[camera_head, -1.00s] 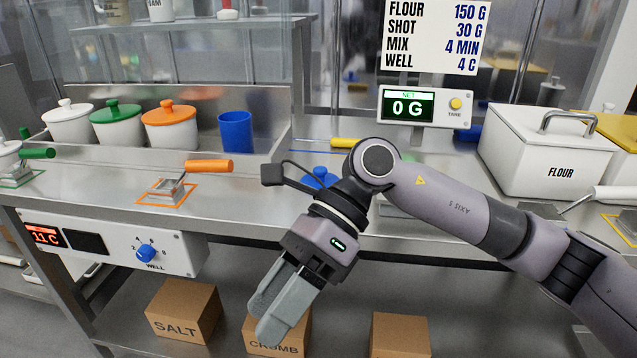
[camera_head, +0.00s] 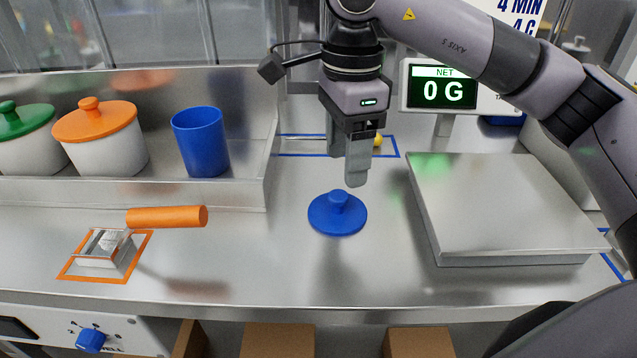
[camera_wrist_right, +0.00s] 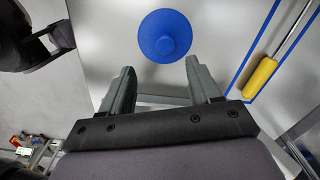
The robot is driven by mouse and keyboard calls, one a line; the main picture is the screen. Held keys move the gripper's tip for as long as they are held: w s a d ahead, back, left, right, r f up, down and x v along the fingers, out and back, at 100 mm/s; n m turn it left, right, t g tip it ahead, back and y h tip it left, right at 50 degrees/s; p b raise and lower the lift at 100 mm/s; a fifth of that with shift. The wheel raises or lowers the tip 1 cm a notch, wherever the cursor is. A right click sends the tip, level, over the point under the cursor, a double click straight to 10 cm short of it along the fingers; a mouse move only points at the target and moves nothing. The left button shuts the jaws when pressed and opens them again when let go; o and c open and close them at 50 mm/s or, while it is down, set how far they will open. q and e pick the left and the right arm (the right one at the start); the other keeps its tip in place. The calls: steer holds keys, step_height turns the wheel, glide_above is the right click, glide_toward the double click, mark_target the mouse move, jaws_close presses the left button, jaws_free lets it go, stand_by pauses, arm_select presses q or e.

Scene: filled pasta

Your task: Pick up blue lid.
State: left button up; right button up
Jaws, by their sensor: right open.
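The blue lid (camera_head: 338,216) is a flat disc with a round knob on top. It lies on the steel counter, knob up, between the blue cup and the scale. In the right wrist view the lid (camera_wrist_right: 165,36) shows whole, beyond and between the fingertips. My right gripper (camera_head: 352,180) points down above the counter, just behind and above the lid, and does not touch it. In the wrist view its two fingers (camera_wrist_right: 160,68) are apart with nothing between them. My left gripper is not in view.
A scale platform (camera_head: 510,210) stands right of the lid. A blue cup (camera_head: 200,140) and lidded pots stand in the tray at left. An orange-handled tool (camera_head: 165,217) lies at front left. A yellow-handled tool (camera_wrist_right: 262,76) lies behind the lid. The counter before the lid is clear.

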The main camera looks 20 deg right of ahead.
mark_target(342, 194)
steer(key=shift+w+d, duration=0.1)
steer(key=shift+w, duration=0.3)
steer(key=shift+w+f, duration=0.1)
steer(key=shift+f, duration=0.05)
step_height(342, 194, down, 7)
steer(key=shift+r, duration=0.15)
steer(key=c, duration=1.1)
